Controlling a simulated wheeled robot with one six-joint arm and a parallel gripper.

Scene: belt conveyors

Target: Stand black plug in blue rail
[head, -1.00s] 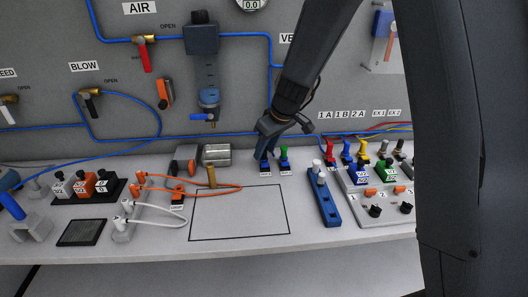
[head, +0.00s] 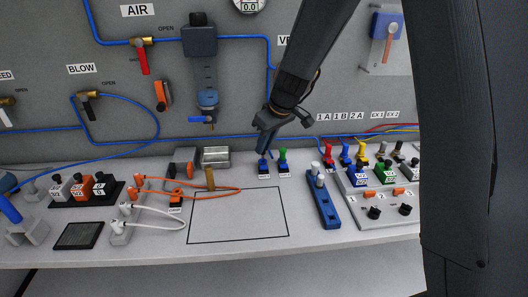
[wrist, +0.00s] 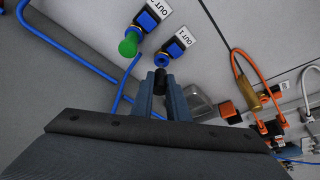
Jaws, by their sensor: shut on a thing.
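My gripper (wrist: 158,92) is shut on a small black plug (wrist: 160,79), whose end shows between the fingertips in the wrist view. In the head view my gripper (head: 262,150) is just above the OUT 1 fitting (head: 264,168), and the plug is too small to tell there. In the wrist view the plug's end is apart from the blue collar of the OUT 1 fitting (wrist: 172,52), which looks open. The blue rail (head: 327,210) lies on the bench to the right of the gripper, with a pale plug (head: 319,178) upright near its far end.
The OUT 2 fitting with a green plug (head: 283,155) stands close beside OUT 1. A metal block (head: 215,157) and orange cables are to the left. The outlined bench area (head: 237,215) is clear.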

